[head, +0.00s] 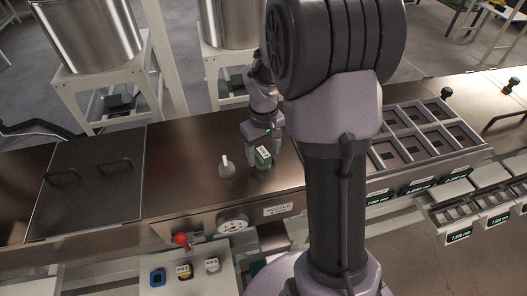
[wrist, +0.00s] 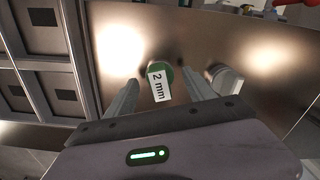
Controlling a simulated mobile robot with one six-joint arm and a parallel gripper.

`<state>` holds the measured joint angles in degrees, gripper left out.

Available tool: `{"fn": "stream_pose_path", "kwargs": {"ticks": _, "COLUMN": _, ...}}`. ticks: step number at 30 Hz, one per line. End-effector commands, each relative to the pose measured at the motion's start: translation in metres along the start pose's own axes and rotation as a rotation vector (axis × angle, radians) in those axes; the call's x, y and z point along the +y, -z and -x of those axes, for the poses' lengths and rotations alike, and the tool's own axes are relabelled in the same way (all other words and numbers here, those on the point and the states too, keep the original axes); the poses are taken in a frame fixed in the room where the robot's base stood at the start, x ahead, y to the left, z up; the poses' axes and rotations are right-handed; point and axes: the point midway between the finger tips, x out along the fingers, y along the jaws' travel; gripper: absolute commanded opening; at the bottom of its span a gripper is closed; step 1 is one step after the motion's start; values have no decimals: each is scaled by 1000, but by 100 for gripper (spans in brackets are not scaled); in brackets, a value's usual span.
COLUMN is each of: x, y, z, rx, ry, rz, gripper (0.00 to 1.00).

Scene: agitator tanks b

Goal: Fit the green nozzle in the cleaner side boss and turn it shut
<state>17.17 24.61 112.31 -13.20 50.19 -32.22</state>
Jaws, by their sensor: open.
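The green nozzle (head: 263,157) stands on the steel bench top in the head view, with a white label on it. In the wrist view the nozzle (wrist: 169,69) shows its green round body and a label reading "2 mm". My gripper (head: 264,147) is open and low over it, with a finger on each side. In the wrist view my gripper (wrist: 160,80) shows a gap between each finger and the nozzle. I cannot make out for sure which part is the cleaner side boss.
A grey round fitting with a white lever (head: 226,168) stands close left of the nozzle. A compartment tray (head: 388,152) lies right. A handled lid (head: 84,190) covers the left.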

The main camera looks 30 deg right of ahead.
Motion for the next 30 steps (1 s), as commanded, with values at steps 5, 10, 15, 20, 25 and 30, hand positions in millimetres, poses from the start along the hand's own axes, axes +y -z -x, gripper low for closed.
{"fn": "stream_pose_path", "kwargs": {"ticks": 5, "x": 0, "y": 0, "z": 10, "rx": 0, "ry": 0, "rz": 0, "gripper": 63}}
{"fn": "stream_pose_path", "kwargs": {"ticks": 10, "x": 0, "y": 0, "z": 25, "rx": 0, "ry": 0, "rz": 0, "gripper": 63}}
{"fn": "stream_pose_path", "kwargs": {"ticks": 15, "x": 0, "y": 0, "z": 40, "rx": 0, "ry": 0, "rz": 0, "gripper": 63}}
{"fn": "stream_pose_path", "kwargs": {"ticks": 20, "x": 0, "y": 0, "z": 53, "rx": 1, "ry": 0, "rz": 1, "gripper": 63}}
{"fn": "stream_pose_path", "kwargs": {"ticks": 25, "x": 0, "y": 0, "z": 62, "rx": 0, "ry": 0, "rz": 1, "gripper": 63}}
{"fn": "stream_pose_path", "kwargs": {"ticks": 30, "x": 0, "y": 0, "z": 60, "rx": 0, "ry": 0, "rz": 1, "gripper": 63}}
